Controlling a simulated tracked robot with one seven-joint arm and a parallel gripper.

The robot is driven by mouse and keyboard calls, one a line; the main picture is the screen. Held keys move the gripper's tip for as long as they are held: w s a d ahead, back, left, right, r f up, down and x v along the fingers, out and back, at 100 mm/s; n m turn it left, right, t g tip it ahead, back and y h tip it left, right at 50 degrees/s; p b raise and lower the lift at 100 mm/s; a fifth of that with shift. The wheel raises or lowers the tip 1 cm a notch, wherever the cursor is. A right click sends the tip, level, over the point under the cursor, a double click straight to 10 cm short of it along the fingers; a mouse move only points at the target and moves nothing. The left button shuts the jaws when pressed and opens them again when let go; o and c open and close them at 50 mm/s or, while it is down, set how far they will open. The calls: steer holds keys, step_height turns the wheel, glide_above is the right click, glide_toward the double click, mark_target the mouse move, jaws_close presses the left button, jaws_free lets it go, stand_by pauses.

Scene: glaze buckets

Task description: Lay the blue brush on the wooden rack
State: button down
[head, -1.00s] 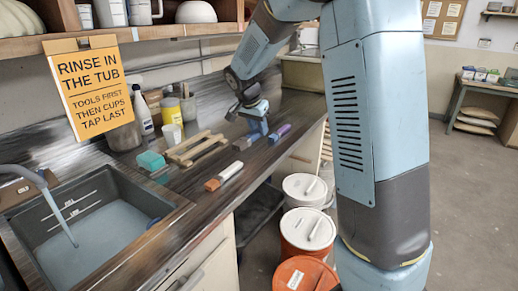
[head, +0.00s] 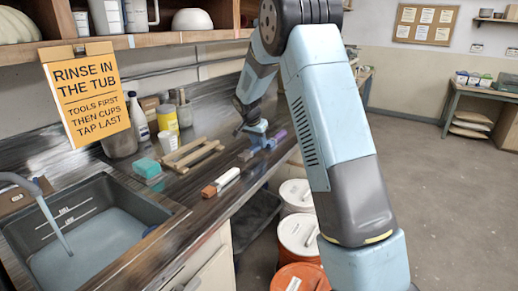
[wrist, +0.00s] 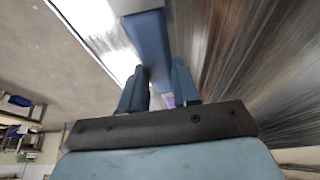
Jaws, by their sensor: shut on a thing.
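The wooden rack (head: 190,154) lies on the dark counter, left of my gripper. My gripper (head: 258,136) is low over the counter, to the right of the rack, with its jaws shut on the blue brush (head: 264,143). I cannot tell in the head view whether the brush touches the counter.
A purple brush (head: 279,136) lies close beside my gripper. An orange-and-white brush (head: 220,182) lies nearer the counter's front edge. A teal sponge (head: 147,168) sits left of the rack, cups and a spray bottle (head: 138,117) behind. The sink (head: 85,235) is front left; lidded buckets (head: 298,235) stand below.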

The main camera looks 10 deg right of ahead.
mark_target(258, 144)
steer(key=f, duration=0.3)
steer(key=shift+w+d+f, duration=0.1)
steer(key=shift+w+f, duration=0.1)
steer(key=shift+w, duration=0.05)
steer(key=c, duration=0.8)
jaws_free()
